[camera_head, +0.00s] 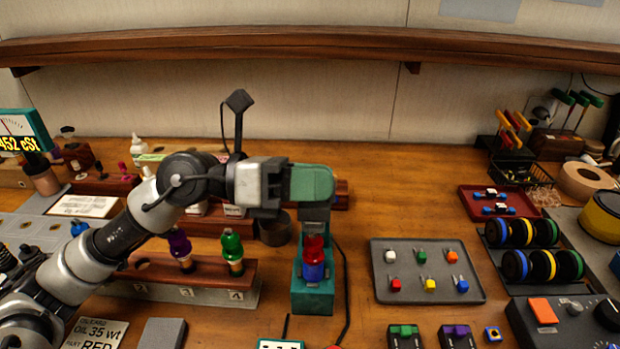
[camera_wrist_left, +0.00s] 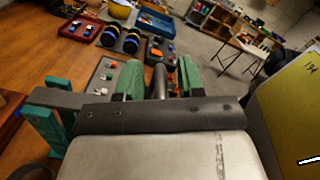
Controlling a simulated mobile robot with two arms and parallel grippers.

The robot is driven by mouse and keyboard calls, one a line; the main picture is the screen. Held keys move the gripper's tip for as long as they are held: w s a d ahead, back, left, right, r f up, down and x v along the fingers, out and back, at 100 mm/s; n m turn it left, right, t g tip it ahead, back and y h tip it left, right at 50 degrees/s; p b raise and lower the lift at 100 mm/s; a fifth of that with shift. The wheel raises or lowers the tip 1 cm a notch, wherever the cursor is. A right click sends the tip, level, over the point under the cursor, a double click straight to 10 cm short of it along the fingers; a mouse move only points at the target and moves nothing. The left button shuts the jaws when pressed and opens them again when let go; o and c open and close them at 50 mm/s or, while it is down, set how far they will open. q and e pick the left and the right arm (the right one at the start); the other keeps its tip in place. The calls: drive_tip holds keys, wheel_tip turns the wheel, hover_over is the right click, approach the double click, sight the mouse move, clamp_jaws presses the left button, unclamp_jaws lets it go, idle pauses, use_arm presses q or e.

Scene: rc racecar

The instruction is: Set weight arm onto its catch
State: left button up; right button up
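The teal stand (camera_head: 313,298) holds a red and blue cylinder (camera_head: 313,265) upright near the table's middle. A dark grey bar (camera_wrist_left: 58,98) at the left of the left wrist view, above green uprights (camera_wrist_left: 45,122), looks like the weight arm; its catch I cannot make out. My left gripper (camera_head: 312,183) is above the stand, pointing right, and hides the stand's top. In the left wrist view its green fingers (camera_wrist_left: 160,80) are apart, with a dark rounded piece (camera_wrist_left: 158,82) between them and narrow gaps beside it. My right gripper is not in view.
A rack with green and purple bottles (camera_head: 231,250) stands left of the stand. A grey tray of coloured pieces (camera_head: 427,297) lies to its right. Wheels (camera_head: 542,265) and a red tray (camera_head: 478,212) are farther right. Bare wood lies behind the grey tray.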

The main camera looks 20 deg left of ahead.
use_arm(q)
drive_tip(key=b+v, duration=0.5)
drive_tip(key=v, duration=0.6)
drive_tip(key=shift+d, duration=0.1)
